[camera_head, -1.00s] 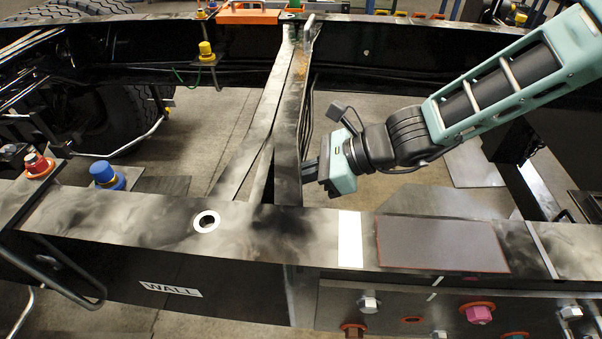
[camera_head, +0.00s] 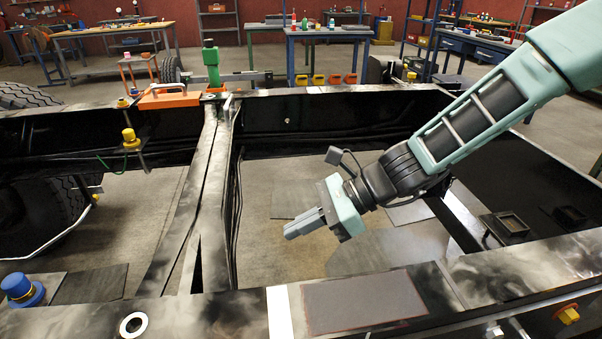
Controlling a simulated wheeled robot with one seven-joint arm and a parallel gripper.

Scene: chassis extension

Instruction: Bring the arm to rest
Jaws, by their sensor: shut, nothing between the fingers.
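My arm (camera_head: 475,120), teal and dark grey, reaches in from the upper right of the head view. My gripper (camera_head: 290,229) is at its end, with its grey fingers together and nothing between them. It points left and slightly down, over the open space inside the black chassis frame (camera_head: 350,132). The fingers are a little right of the crossmember (camera_head: 205,190) and appear apart from it. A dark cable stub sticks up beside the wrist.
The near rail carries a grey plate (camera_head: 362,303) and a ringed hole (camera_head: 133,325). A blue cap (camera_head: 22,290) stands at left, a yellow cap (camera_head: 130,138) farther back. A green tool (camera_head: 211,62) stands on the far rail. Workbenches and shelves line the back.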

